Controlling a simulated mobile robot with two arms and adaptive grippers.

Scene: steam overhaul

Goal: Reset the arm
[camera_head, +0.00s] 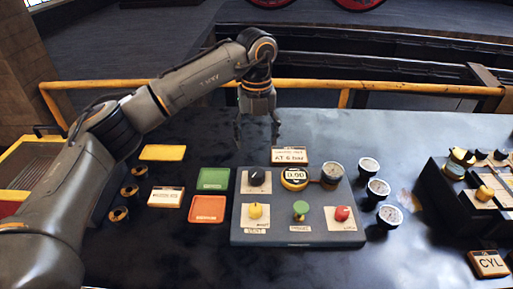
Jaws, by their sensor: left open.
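My left arm (200,78) reaches in from the left across the dark table. My left gripper (257,131) points down, open and empty, above the table behind the control panel. Its two fingers are apart with nothing between them. The blue-grey control panel (292,236) sits below and in front of it, with a black knob (256,176), a yellow knob (255,211), a green knob (300,208), a red knob (342,213) and a display reading 0.00 (294,175). My right gripper does not show.
A sign block (289,156) stands behind the panel. Gauges (378,188) stand to the right, before a dark block with yellow parts (460,205). A CYL sign (488,264) is front right. A yellow rail (400,88) runs behind the table.

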